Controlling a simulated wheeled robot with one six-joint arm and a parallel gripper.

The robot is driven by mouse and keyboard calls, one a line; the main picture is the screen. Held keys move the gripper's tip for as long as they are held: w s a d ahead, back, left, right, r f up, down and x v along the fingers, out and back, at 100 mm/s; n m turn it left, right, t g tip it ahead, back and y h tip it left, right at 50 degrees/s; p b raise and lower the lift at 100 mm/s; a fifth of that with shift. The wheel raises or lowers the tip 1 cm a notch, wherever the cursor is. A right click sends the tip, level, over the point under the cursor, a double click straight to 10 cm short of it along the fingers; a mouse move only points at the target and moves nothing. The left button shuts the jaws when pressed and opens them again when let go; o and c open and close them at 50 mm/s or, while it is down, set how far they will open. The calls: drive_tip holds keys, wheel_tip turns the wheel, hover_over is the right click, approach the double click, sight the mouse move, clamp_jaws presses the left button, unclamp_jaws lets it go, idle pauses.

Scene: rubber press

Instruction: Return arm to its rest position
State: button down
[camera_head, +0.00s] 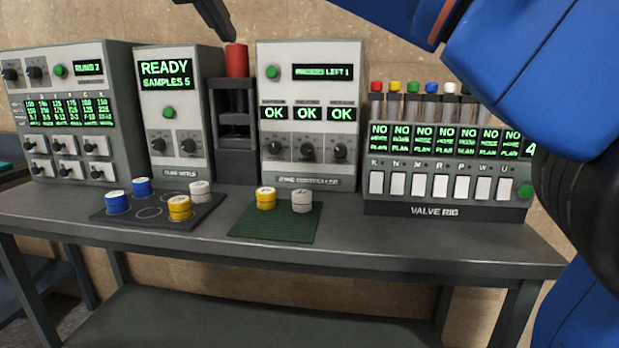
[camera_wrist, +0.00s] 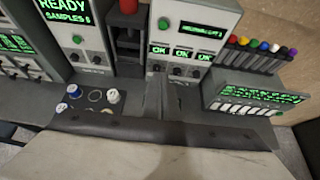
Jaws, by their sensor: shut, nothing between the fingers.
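My gripper (camera_head: 222,26) shows as a dark, narrow tip at the top of the head view. It is shut and empty, just above and left of the red cylinder (camera_head: 237,60) on the dark press frame (camera_head: 236,126); whether it touches the cylinder I cannot tell. My blue arm fills the upper right and right edge of the head view. In the wrist view a large pale surface with a dark edge fills the bottom and hides the bench front.
The bench (camera_head: 400,240) carries a READY panel (camera_head: 168,75), a press controller (camera_head: 310,80) and a valve rig (camera_head: 445,211). A black mat (camera_head: 150,213) holds blue, white and yellow pucks. A green mat (camera_head: 275,230) holds a yellow and a white one. The bench's front strip is clear.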

drive_tip(key=d+f+m+g, duration=0.2)
drive_tip(key=d+f+m, duration=0.6)
drive_tip(key=d+f, duration=0.55)
drive_tip(key=d+f+m+g, duration=0.2)
drive_tip(key=d+f+m, duration=0.65)
drive_tip(key=d, duration=0.75)
drive_tip(key=s+d+f+m+g, duration=0.1)
drive_tip(key=s+d+f+m, duration=0.3)
drive_tip(key=f, duration=0.6)
drive_tip(key=s+d+f+m+g+y, duration=0.1)
drive_tip(key=s+d+f+m, duration=0.4)
drive_tip(key=s+f+m, duration=0.3)
drive_tip(key=s+d+f+m+g, duration=0.1)
drive_tip(key=s+d+f+m, duration=0.3)
drive_tip(key=f, duration=1)
drive_tip(key=s+m, duration=0.2)
drive_tip(key=s, duration=0.1)
drive_tip(key=shift+s+d+y, duration=0.25)
drive_tip(key=shift+d+y, duration=0.05)
drive_tip(key=shift+d, duration=0.05)
drive_tip(key=shift+r, duration=0.1)
idle(0.4)
